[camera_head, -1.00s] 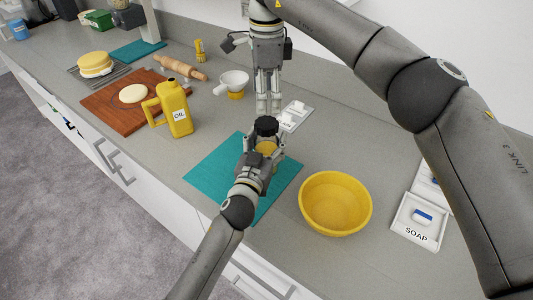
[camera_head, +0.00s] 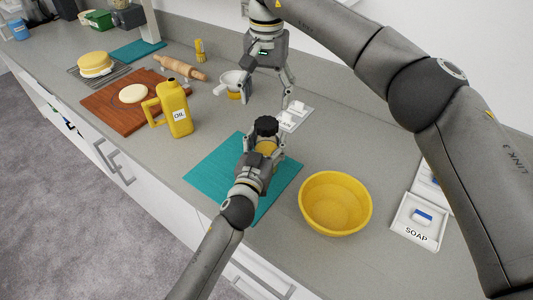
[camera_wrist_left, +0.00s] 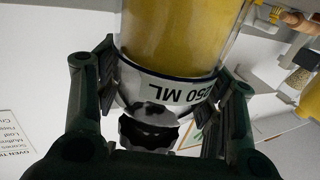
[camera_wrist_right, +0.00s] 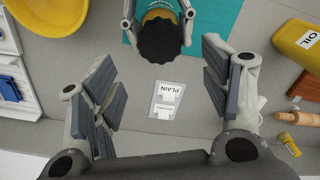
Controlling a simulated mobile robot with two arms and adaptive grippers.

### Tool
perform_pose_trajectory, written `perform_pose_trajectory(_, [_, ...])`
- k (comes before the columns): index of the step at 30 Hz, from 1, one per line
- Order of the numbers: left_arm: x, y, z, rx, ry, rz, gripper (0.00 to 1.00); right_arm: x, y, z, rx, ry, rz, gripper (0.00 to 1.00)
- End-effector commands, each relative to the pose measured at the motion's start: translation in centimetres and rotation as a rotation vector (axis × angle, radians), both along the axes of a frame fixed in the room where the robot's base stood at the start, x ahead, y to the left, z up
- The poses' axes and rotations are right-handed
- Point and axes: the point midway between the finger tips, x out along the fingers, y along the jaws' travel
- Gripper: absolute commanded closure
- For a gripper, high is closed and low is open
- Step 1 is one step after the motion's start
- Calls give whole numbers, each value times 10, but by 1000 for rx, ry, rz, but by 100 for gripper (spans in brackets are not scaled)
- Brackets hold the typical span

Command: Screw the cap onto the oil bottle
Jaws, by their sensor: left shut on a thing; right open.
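A bottle with yellow contents (camera_wrist_left: 170,35) and a white 250 ML label is held in my left gripper (camera_head: 264,150) over the teal mat (camera_head: 215,175). A black ribbed cap (camera_head: 266,126) sits at the bottle's top; whether it is tight cannot be told. The cap shows from above in the right wrist view (camera_wrist_right: 159,41) and partly in the left wrist view (camera_wrist_left: 148,132). My left gripper is shut around the bottle's labelled part. My right gripper (camera_head: 267,102) is open and empty, above and behind the cap, apart from it.
A yellow OIL jug (camera_head: 175,108) stands left of the mat, beside a wooden board (camera_head: 105,112). A yellow bowl (camera_head: 335,204) is on the right, with a SOAP tray (camera_head: 415,220) beyond. A white PLAIN tray (camera_wrist_right: 163,101) lies behind the mat.

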Motion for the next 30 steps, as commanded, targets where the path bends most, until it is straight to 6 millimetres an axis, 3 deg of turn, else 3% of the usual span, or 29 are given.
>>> perform_pose_trajectory(10, [0, 0, -1, 0, 1, 0, 100, 0, 0, -6, -1, 1, -2, 30])
perform_pose_trajectory(21, [0, 0, 0, 0, 1, 0, 100, 0, 0, -59, 0, 3, -4, 30])
perform_pose_trajectory(30, [0, 0, 0, 0, 1, 0, 100, 0, 0, -80, 0, 0, -4, 30])
